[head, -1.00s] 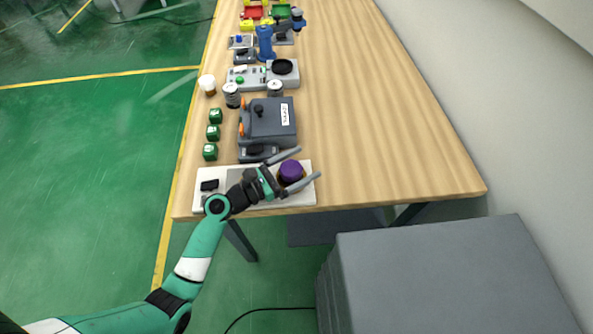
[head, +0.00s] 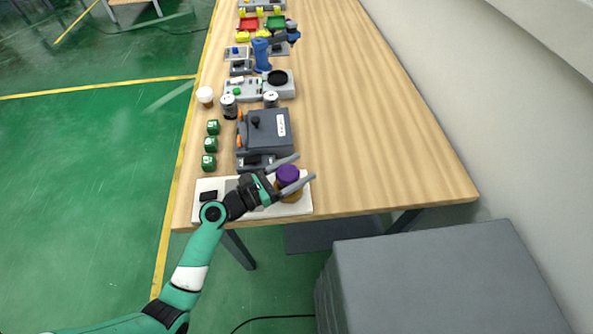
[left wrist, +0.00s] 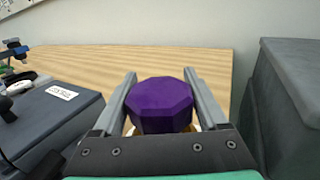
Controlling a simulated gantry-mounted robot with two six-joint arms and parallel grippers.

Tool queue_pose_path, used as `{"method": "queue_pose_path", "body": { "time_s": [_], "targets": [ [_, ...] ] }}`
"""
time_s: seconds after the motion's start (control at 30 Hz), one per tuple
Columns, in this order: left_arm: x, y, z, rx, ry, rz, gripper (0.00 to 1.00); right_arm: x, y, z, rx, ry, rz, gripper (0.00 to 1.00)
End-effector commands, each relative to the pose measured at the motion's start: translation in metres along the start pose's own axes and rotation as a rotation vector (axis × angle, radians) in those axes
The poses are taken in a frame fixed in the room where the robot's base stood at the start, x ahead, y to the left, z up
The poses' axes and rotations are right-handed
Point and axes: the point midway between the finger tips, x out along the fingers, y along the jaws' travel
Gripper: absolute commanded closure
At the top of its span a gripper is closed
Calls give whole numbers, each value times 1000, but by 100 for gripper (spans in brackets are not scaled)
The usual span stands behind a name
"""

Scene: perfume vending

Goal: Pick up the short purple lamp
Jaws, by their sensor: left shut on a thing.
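The short purple lamp (head: 288,174) has a faceted purple top and an amber base, over the right end of the white tray (head: 206,213) in the head view. My left gripper (head: 304,168) is shut on it, with one finger on each side. In the left wrist view the purple top (left wrist: 160,104) sits between the two grey fingers, and the base is mostly hidden. I cannot tell whether the base is clear of the tray. My right gripper is not in view.
A dark grey box machine (head: 266,132) stands just behind the tray. Several green cubes (head: 210,144) line the table's left edge. The wooden table (head: 390,140) is clear on the right. A large grey cabinet (head: 440,285) stands in front of the table at the lower right.

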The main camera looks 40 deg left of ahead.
Motion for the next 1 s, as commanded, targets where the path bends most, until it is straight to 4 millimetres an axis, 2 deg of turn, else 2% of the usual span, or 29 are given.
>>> {"method": "queue_pose_path", "body": {
  "time_s": [0.03, 0.27, 0.4, 0.6, 0.73, 1.0],
  "targets": [
    [-4, -2, 19, -1, -1, 0, 83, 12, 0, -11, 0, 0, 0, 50],
    [-43, -29, 77, 0, 0, 1, 83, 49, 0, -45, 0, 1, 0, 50],
    [-78, -52, 88, -3, 3, 1, 83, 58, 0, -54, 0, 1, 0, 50],
    [-108, -72, 101, -2, 1, 1, 83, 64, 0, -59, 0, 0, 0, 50],
    [-116, -78, 104, -2, 0, 0, 83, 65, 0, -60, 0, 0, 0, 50],
    [-116, -78, 104, -1, 0, 2, 83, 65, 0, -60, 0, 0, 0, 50]
  ]
}}
